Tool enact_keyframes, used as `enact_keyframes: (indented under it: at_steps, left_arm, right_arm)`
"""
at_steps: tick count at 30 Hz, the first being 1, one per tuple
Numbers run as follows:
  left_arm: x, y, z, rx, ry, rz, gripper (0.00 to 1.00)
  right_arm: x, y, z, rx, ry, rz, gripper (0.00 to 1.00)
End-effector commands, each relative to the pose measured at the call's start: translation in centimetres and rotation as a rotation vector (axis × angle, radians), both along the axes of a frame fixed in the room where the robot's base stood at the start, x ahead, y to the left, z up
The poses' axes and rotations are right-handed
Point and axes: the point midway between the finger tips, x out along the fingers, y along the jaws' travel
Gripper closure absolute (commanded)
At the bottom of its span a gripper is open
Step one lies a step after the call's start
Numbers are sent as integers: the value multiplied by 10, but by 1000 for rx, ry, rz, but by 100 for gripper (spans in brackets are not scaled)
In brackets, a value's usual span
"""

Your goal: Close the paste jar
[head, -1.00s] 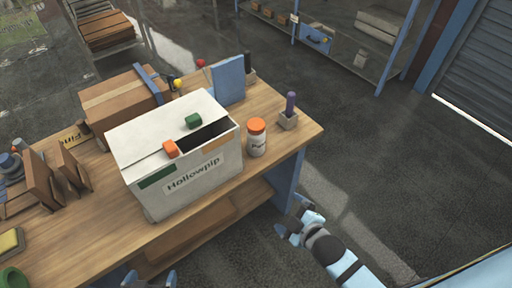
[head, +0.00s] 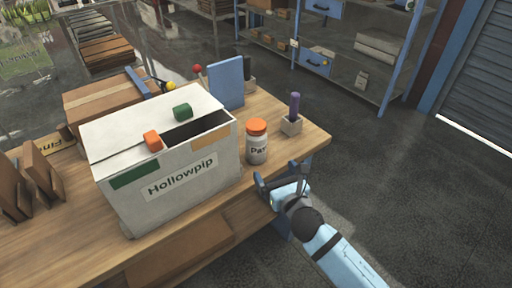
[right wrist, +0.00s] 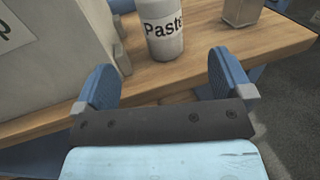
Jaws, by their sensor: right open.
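In the right wrist view the jar's lower body (right wrist: 163,35) shows at the top, with the lid out of frame. My right gripper (head: 281,182) is open and empty at the table's front edge, just in front of the jar and apart from it. In the right wrist view the open fingers (right wrist: 163,78) point toward the jar. My left gripper is not in view.
A white Hollowpip box (head: 165,190) stands close left of the jar, with a green block (head: 183,112) and an orange block (head: 153,140) on top. A small holder (head: 291,125) with a purple-handled tool stands right of the jar. A blue panel (head: 226,82) stands behind.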

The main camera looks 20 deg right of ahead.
Motion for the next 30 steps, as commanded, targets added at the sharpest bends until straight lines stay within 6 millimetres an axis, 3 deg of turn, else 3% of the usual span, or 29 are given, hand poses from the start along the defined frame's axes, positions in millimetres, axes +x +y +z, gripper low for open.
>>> enact_keyframes:
  at_steps: [5, 16, 30]
  left_arm:
    - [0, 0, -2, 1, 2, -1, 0]
    - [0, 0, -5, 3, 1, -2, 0]
    - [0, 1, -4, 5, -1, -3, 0]
  right_arm:
    - [12, 1, 1, 2, -2, -1, 2]
    - [77, 7, 0, 4, 0, -1, 2]
    - [88, 8, 0, 4, 1, 0, 2]
